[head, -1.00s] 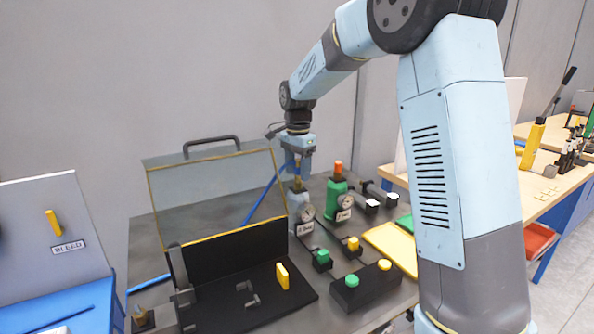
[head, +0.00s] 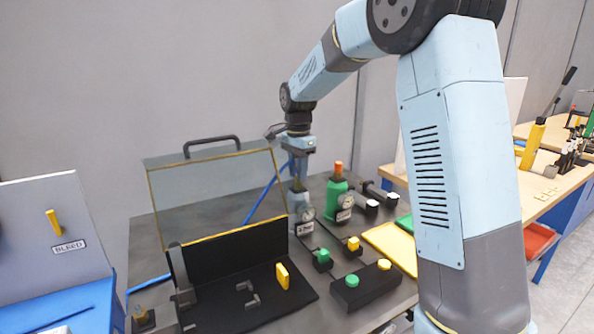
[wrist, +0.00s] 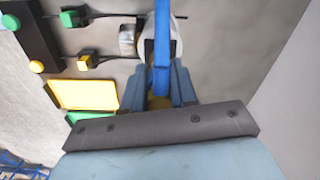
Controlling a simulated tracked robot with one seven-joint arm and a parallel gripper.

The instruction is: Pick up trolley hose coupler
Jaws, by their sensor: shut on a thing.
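The trolley hose coupler, a small brass-coloured piece (wrist: 158,102) on the end of a blue hose (wrist: 161,50), sits between my fingers in the wrist view. My gripper (wrist: 160,82) is shut on it, one blue finger on each side. In the head view my gripper (head: 299,178) points down just above a grey bottle (head: 300,205) with a gauge, at the back of the grey bench. The hose (head: 268,200) runs down and left behind the clear lid. The coupler is mostly hidden by the fingers and hose, and I cannot tell whether it touches the bottle.
A green bottle (head: 337,198) with an orange top stands close on the right. A black case with a raised clear lid (head: 215,195) is at the left. A black button box (head: 365,285) and a yellow tray (head: 392,245) lie in front and right.

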